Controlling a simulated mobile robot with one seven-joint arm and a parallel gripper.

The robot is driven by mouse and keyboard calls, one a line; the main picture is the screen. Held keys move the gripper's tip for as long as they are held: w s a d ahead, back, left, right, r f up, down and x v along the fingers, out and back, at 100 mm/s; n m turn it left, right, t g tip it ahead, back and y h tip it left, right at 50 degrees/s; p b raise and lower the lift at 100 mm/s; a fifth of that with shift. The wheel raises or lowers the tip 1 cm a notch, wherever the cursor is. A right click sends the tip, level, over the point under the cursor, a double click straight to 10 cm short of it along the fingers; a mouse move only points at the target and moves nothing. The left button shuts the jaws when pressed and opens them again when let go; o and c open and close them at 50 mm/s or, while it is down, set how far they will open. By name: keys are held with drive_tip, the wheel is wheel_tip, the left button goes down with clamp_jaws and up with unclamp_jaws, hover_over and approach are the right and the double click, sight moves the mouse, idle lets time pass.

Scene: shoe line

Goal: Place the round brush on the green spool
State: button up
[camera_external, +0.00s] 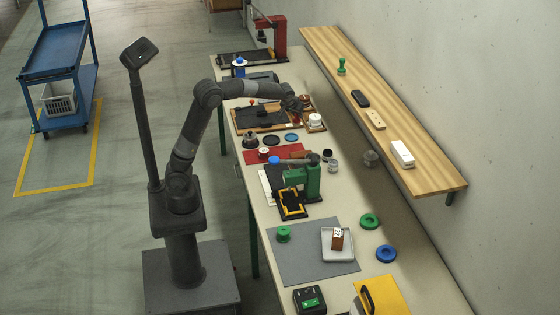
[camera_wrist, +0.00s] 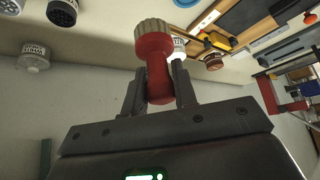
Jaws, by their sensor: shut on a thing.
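The round brush has a red handle (camera_wrist: 157,82) and a pale ribbed round head, seen in the wrist view. My gripper (camera_wrist: 160,72) is shut on the red handle, with the head sticking out beyond the fingertips. In the external view my gripper (camera_external: 299,108) is over the far-middle part of the bench, and the brush is too small there to make out clearly. A small green spool-like piece (camera_external: 283,234) stands on the grey mat (camera_external: 305,268) nearer the camera. A green ring (camera_external: 370,221) lies on the bench to its right; I cannot tell for certain which is the spool.
A green press (camera_external: 312,178) stands between my gripper and the grey mat. A white tray (camera_external: 338,255) holds a brown block. A blue ring (camera_external: 386,254) lies near the green ring. A wooden shelf (camera_external: 440,182) runs along the wall. Bare bench lies right of the press.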

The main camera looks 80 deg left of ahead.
wheel_tip(320, 180, up, 11)
drive_tip(key=s+d+m+t+h, duration=0.3)
drive_tip(key=d+m, duration=0.5)
drive_tip(key=d, duration=2.3)
drive_tip(key=s+d+m+g+h, duration=0.3)
drive_tip(key=s+d+m+h, duration=0.5)
drive_tip(key=s+d, duration=2.1)
drive_tip(key=m+y, duration=0.2)
hover_over(284, 230)
wheel_tip(284, 230, down, 18)
drive_tip(key=shift+s+f, duration=0.1)
drive_tip(key=shift+f, duration=1.8)
